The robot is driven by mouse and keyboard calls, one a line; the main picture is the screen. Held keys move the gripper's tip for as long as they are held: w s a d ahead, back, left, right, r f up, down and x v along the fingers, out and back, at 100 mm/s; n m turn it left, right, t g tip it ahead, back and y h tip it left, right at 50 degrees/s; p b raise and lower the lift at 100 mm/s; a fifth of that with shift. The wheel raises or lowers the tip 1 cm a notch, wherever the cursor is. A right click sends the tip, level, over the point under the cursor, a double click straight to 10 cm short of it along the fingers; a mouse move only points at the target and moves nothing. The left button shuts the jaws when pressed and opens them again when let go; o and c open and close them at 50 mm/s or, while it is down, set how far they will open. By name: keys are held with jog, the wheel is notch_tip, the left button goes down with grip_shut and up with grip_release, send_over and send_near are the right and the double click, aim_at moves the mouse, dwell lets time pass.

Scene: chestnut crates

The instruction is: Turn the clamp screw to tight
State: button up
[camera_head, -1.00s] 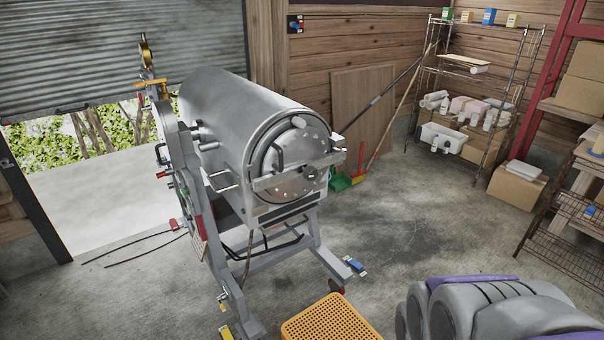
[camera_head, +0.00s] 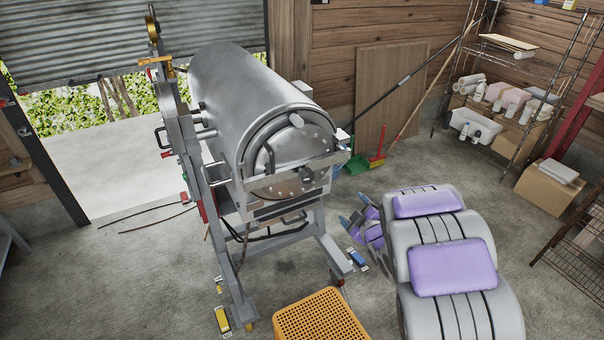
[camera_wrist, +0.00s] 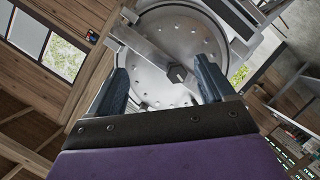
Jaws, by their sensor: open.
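The clamp screw (camera_head: 306,176) is a dark knob near the middle of a flat metal clamp bar (camera_head: 275,178) across the round lid of a large steel drum (camera_head: 225,100). In the wrist view the clamp screw (camera_wrist: 177,73) shows as a dark faceted head on the clamp bar (camera_wrist: 145,48), in front of the perforated lid (camera_wrist: 155,95). My gripper (camera_head: 350,208) is right of and below the screw in the head view. In the wrist view my gripper (camera_wrist: 161,64) is open and empty, and the screw appears between its fingers. The two look apart; the exact gap cannot be told.
The drum stands on a grey metal frame (camera_head: 240,290). A shelf (camera_head: 500,90) with bottles and boxes and a cardboard box (camera_head: 550,190) are at the right. A green dustpan (camera_head: 357,165) lies behind. Bare floor is at the left.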

jog(key=a+n+t+y, duration=0.1)
jog(key=n+y, duration=0.1)
jog(key=y, duration=0.3)
send_near(312, 178)
jog(key=shift+n, duration=0.4)
jog(key=x, duration=0.3)
jog(key=s+a+x, duration=0.1)
jog(key=x, duration=0.2)
jog(key=a+x, duration=0.1)
jog(key=x, duration=0.2)
jog(key=shift+a+f, duration=0.1)
jog(key=shift+f, duration=0.05)
jog(key=shift+w+a+b, duration=0.2)
jog(key=shift+w+b, duration=0.1)
jog(key=shift+w, duration=0.1)
jog(key=shift+w+d+r, duration=0.25)
jog(key=shift+w+d, duration=0.45)
jog(key=shift+d, duration=0.1)
jog(key=shift+a+f, duration=0.15)
jog(key=shift+a, duration=0.6)
jog(key=shift+c, duration=0.2)
jog(key=shift+a, duration=0.3)
jog(key=c, duration=0.3)
jog(key=shift+d, duration=0.65)
jog(key=c, duration=0.4)
jog(key=shift+a, duration=0.1)
jog(key=c, duration=0.3)
jog(key=shift+s+a, duration=0.1)
